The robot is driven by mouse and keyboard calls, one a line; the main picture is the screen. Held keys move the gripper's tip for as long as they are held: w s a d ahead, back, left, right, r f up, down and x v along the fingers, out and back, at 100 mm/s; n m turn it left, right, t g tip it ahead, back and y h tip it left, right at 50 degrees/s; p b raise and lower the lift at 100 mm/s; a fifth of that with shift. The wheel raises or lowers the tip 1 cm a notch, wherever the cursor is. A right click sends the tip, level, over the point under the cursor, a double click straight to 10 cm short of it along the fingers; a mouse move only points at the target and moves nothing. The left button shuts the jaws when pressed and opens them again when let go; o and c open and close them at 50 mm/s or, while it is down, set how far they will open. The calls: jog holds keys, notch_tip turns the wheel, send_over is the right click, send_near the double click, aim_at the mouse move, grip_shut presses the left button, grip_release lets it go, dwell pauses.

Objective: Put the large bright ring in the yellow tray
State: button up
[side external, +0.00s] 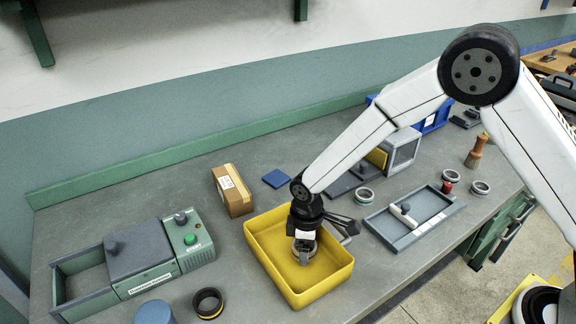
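The yellow tray (258,236) sits on the bench in the middle of the side view. My gripper (303,256) points down inside the tray, between its walls. A bright metal ring (310,246) shows at my fingertips, low over the tray floor. The fingers appear shut on it, though the gripper partly hides it. I cannot tell whether the ring touches the tray floor.
Smaller bright rings stand to the right: one beside the grey tray (364,196), others beyond it (450,176) and (480,187). A dark ring (207,303) lies front left. A grey-green machine (140,258), a cardboard box (232,190) and a grey shallow tray (380,222) flank the yellow tray.

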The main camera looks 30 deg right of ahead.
jog(key=shift+o, duration=0.7)
jog(key=shift+r, duration=0.15)
notch_tip(320, 180, up, 12)
jog(key=shift+d, duration=0.1)
dwell(0.7)
jog(key=s+d+m+t, duration=0.2)
jog(key=s+d+m, duration=0.8)
jog(key=s+d, duration=0.3)
jog(key=d, duration=0.3)
jog(key=shift+s+d+t, duration=0.3)
jog(key=shift+s+d, duration=0.1)
